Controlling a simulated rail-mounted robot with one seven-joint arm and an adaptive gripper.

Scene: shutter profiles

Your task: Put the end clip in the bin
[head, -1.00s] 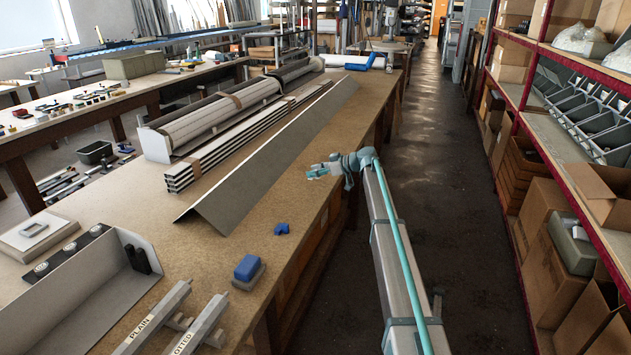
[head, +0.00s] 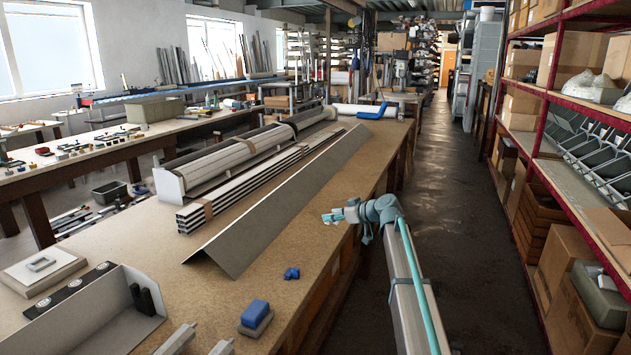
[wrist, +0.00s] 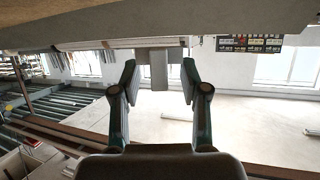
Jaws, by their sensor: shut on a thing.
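My gripper (head: 332,216) reaches over the right edge of the workbench, beside the long grey angled profile. In the wrist view its two teal-and-black fingers (wrist: 159,82) are spread but shut on a grey block-like piece (wrist: 158,68) between the tips. I cannot tell from its shape whether this piece is the end clip. A small blue piece (head: 292,273) lies on the bench nearer the camera, apart from the gripper. A dark open bin (head: 110,191) stands low at the left, beyond the bench.
The long angled profile (head: 265,222) and strapped striped profiles (head: 225,197) lie along the bench. A blue block on a grey base (head: 255,316) and an open light-grey tray (head: 105,316) are near the front. Shelving (head: 535,110) stands right, across the aisle. Bare bench surrounds the blue piece.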

